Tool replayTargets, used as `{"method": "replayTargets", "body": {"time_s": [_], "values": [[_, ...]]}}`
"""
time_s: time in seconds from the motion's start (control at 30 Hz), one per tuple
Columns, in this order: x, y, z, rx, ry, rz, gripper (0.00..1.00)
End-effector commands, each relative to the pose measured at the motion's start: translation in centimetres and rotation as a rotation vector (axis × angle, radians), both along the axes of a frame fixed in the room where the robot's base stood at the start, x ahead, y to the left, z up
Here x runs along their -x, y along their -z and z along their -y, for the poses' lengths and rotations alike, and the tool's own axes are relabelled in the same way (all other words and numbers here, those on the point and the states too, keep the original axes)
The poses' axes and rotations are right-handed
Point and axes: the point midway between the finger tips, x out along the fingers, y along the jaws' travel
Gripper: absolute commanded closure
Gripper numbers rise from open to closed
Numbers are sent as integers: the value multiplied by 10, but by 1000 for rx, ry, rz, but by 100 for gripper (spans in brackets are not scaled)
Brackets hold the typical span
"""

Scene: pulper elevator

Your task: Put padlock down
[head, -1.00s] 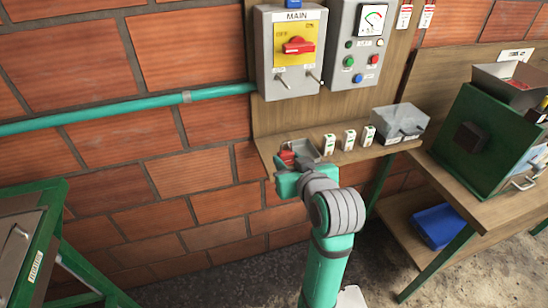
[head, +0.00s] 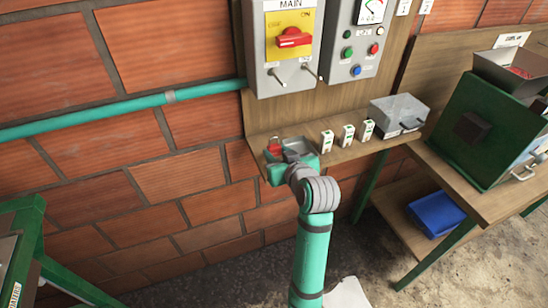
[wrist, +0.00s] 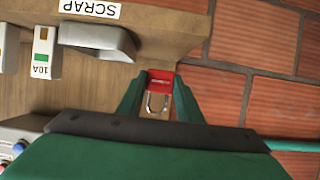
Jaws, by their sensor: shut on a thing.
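The red padlock (head: 274,148) with a silver shackle is at the left end of the wooden shelf (head: 340,153), left of a small grey tray (head: 298,147). My gripper (head: 276,158) is shut on it. In the wrist view the padlock's red body (wrist: 161,79) sits between the two green fingertips of my gripper (wrist: 160,88), and its shackle points back towards the palm. Bare shelf wood shows around the padlock there. I cannot tell whether the padlock touches the shelf. The arm hides part of the shelf's front edge.
The tray (wrist: 98,38) is close beside the fingers, near a SCRAP label (wrist: 90,8). Several small white breakers (head: 347,135) and a grey metal box (head: 398,114) stand further right. The MAIN switch box (head: 285,45) hangs above. A green machine (head: 485,130) stands on the right bench.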

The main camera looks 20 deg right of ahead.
Motion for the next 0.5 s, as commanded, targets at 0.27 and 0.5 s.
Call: {"method": "replayTargets", "body": {"time_s": [0.27, 0.5], "values": [[-3, 32, 0, -3, -2, -4, 92], [-4, 39, -3, 0, -7, 1, 92]]}}
